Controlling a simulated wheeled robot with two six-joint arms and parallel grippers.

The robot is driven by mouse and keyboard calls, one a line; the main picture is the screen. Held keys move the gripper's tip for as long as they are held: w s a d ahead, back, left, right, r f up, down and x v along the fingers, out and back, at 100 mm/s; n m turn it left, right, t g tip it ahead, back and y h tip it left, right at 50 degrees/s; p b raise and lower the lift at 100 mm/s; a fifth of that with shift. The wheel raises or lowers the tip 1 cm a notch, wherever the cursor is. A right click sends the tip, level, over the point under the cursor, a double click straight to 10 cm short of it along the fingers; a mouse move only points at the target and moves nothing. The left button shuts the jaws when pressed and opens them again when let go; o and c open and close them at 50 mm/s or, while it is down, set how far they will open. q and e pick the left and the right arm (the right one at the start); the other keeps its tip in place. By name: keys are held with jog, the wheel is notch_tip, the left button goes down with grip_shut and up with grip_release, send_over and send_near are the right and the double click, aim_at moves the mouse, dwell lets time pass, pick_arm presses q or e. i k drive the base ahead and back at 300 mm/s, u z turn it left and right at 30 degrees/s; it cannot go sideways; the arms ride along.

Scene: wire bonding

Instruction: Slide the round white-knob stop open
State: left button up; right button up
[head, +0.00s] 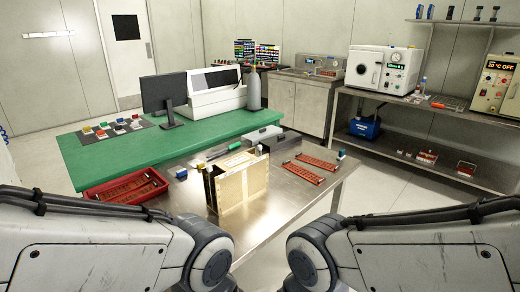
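A brass-coloured, box-like magazine (238,186) stands upright on the steel table in front of me. Small dark and pale parts show at its upper edges, among them a pale bit (260,149) at the top right. I cannot tell whether any of these is the round white-knob stop, or whether a stop is open or shut. Links of my two arms fill the lower left and lower right, either side of the magazine. Neither gripper shows in the head view.
A red tray (124,188) with red strips lies left on the steel table (283,203). Two red strips (303,173) lie to the right, near grey boxes (262,136). A blue block (181,174) sits left of the magazine. A green-topped bench (100,158) stands behind. The table's right front is clear.

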aim_at(238, 178)
jog(key=k, duration=1.25)
jog(key=z, duration=0.65)
jog(key=i, duration=1.2)
jog(key=u, duration=0.35)
jog(key=i, duration=0.65)
jog(key=u, duration=0.55)
